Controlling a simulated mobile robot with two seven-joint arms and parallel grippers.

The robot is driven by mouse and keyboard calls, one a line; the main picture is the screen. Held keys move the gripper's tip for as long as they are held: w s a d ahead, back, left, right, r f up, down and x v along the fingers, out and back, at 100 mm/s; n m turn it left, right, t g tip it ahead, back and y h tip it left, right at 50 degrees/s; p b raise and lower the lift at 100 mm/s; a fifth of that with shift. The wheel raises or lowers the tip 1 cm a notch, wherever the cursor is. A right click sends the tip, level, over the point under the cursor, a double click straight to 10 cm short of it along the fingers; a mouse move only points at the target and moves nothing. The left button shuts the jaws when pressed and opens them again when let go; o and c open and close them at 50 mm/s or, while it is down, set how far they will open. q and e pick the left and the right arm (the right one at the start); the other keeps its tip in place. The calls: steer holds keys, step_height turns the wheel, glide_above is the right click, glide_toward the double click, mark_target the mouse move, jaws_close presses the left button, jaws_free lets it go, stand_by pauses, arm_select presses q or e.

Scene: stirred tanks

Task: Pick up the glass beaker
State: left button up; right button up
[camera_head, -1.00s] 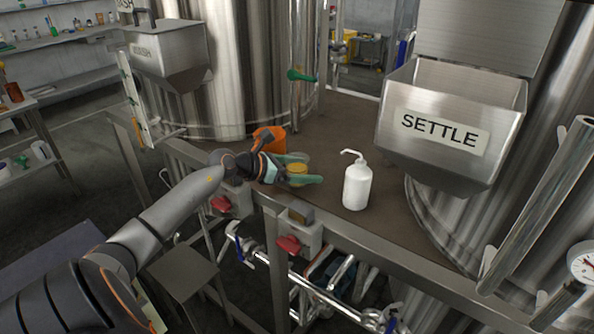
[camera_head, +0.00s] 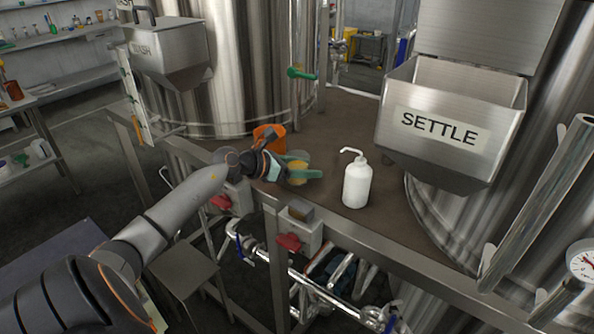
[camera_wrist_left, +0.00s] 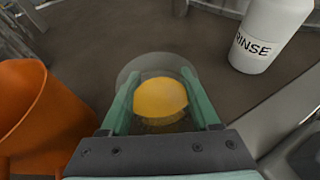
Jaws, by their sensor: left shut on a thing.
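The glass beaker (camera_wrist_left: 160,97) is clear, with a yellow-orange content, and shows in the left wrist view between the two green fingers. In the head view the beaker (camera_head: 298,170) is partly hidden by the fingers. My left gripper (camera_head: 303,168) is shut on the beaker, one finger on each side; it also shows in the left wrist view (camera_wrist_left: 163,98). I cannot tell whether the beaker is clear of the brown surface. My right gripper is in neither view.
A white rinse bottle (camera_head: 356,184) stands right of the beaker; it also shows in the left wrist view (camera_wrist_left: 268,32). An orange container (camera_head: 268,139) stands close on the left. The SETTLE hopper (camera_head: 450,125) juts out at the right. The brown deck (camera_head: 345,112) is clear behind.

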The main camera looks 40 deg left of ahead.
mark_target(306, 156)
arm_select(q)
jaws_close()
steer(key=shift+r, duration=0.1)
steer(key=shift+r, duration=0.45)
step_height(306, 156, up, 2)
steer(key=shift+r, duration=0.25)
steer(key=s+d+r+b, duration=0.2)
steer(key=s+d+r, duration=0.6)
steer(key=s, duration=0.3)
steer(key=shift+d+r, duration=0.35)
steer(key=shift+r, duration=0.4)
